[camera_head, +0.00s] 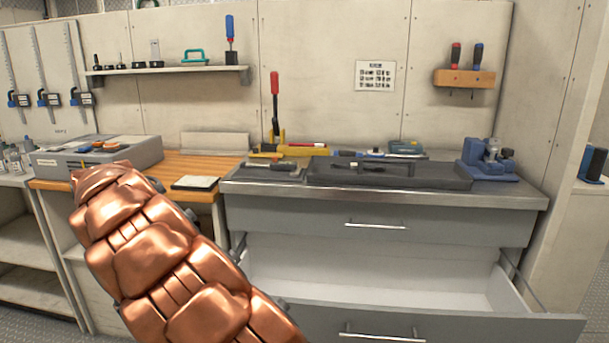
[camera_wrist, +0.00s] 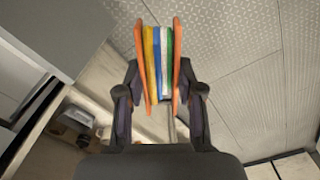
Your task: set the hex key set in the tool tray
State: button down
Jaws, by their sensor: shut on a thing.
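The hex key set (camera_wrist: 159,62) shows in the wrist view as a fan of orange, yellow, green, white and blue strips. My gripper (camera_wrist: 161,92) is shut on it, one finger on each side, and holds it in the air. In the head view my copper arm covers the lower left; the gripper and the hex key set cannot be made out there. A low dark tray (camera_head: 435,183), which looks like the tool tray, lies on the steel worktop at the right of my arm. A few tools lie in or behind it.
Below the steel worktop (camera_head: 290,186), an empty drawer (camera_head: 380,283) stands pulled out. A blue vise (camera_head: 487,160) stands right of the tray. A grey organizer box (camera_head: 58,163) and a notepad (camera_head: 195,183) sit on the wooden bench at the left.

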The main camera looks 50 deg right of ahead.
aim_at(428, 175)
jog(key=u, duration=0.95)
jog(key=k, duration=1.1)
jog(key=z, duration=1.4)
